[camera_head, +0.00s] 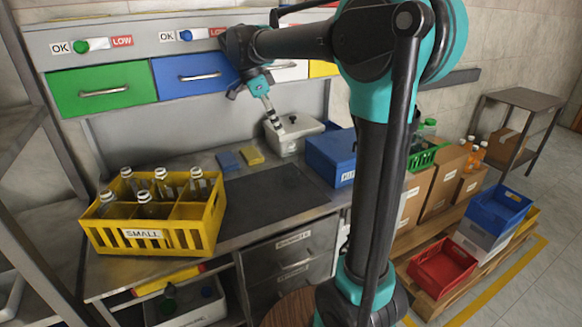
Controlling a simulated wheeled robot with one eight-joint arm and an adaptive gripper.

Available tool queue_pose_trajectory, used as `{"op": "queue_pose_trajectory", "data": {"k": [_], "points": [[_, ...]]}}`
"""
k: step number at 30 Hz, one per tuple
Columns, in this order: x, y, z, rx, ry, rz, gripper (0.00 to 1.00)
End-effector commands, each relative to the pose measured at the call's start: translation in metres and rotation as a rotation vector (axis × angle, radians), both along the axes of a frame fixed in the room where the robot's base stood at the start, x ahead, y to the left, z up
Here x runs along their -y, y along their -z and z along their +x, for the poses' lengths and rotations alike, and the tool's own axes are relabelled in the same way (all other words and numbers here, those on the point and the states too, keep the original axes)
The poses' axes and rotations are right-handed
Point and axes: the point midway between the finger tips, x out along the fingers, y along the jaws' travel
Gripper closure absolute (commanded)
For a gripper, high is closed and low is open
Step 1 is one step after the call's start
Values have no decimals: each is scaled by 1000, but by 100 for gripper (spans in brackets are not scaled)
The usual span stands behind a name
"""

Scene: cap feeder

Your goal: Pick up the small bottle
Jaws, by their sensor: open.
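Several small clear bottles (165,186) with pale tops stand upright in a yellow crate (190,238) labelled "SMALL", on the left of the workbench. The crate has compartments, and its front wall hides the bottles' lower parts. My gripper (252,87) is at the end of my arm, in front of the blue drawer and above the back of the bench. It is open and holds no bottle. It is to the right of the crate, higher than the bottles and well apart from them. Its fingertips are small and partly unclear here.
A white device (293,133) stands at the back of the bench, below and right of my gripper. A blue box (332,158) is beside it. Blue and yellow pads (229,161) lie nearby. A dark mat (268,198) lies clear right of the crate. Drawers (103,90) overhang the back.

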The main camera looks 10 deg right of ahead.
Motion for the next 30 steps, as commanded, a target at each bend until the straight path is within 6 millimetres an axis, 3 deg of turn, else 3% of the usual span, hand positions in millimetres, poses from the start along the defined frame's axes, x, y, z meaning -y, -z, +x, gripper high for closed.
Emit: {"op": "queue_pose_trajectory", "data": {"k": [12, 20, 30], "points": [[31, 74, 2, 0, 0, 1, 26], [39, 90, 2, 0, -1, 1, 26], [59, 128, 2, -1, -1, 1, 26]]}}
